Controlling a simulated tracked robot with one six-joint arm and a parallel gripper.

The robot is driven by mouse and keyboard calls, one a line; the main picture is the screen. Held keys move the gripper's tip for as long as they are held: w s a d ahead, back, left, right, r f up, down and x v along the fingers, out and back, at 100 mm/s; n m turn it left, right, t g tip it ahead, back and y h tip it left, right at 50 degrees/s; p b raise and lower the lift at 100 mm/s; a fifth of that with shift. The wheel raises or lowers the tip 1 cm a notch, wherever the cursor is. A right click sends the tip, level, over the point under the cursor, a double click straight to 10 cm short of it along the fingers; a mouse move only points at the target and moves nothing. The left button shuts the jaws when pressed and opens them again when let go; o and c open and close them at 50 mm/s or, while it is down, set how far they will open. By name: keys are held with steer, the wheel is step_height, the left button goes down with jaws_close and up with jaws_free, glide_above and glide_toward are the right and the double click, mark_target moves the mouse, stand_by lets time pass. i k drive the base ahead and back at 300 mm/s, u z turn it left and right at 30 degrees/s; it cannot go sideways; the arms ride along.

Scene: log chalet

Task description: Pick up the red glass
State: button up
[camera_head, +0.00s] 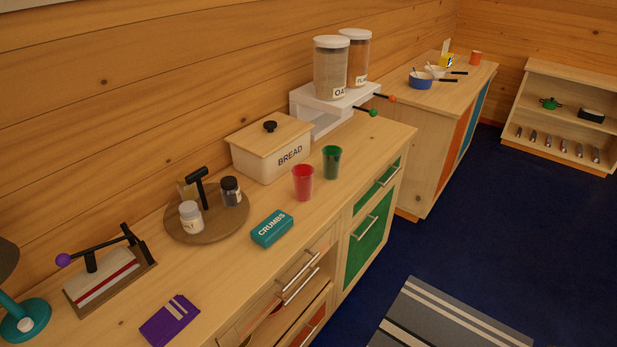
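The red glass (303,183) stands upright on the wooden counter, near its front edge and in front of the bread box. A green glass (332,162) stands just behind it to the right, with a small gap between them. Nothing covers the red glass. My gripper and arm do not show in this view.
A round tray (207,220) holds two jars. A cereal dispenser (331,75) stands farther back. The blue floor (430,245) beside the counter is mostly clear.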

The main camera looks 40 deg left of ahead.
mark_target(302, 175)
steer(key=z, duration=0.05)
steer(key=i, duration=2.3)
steer(key=u, duration=2.85)
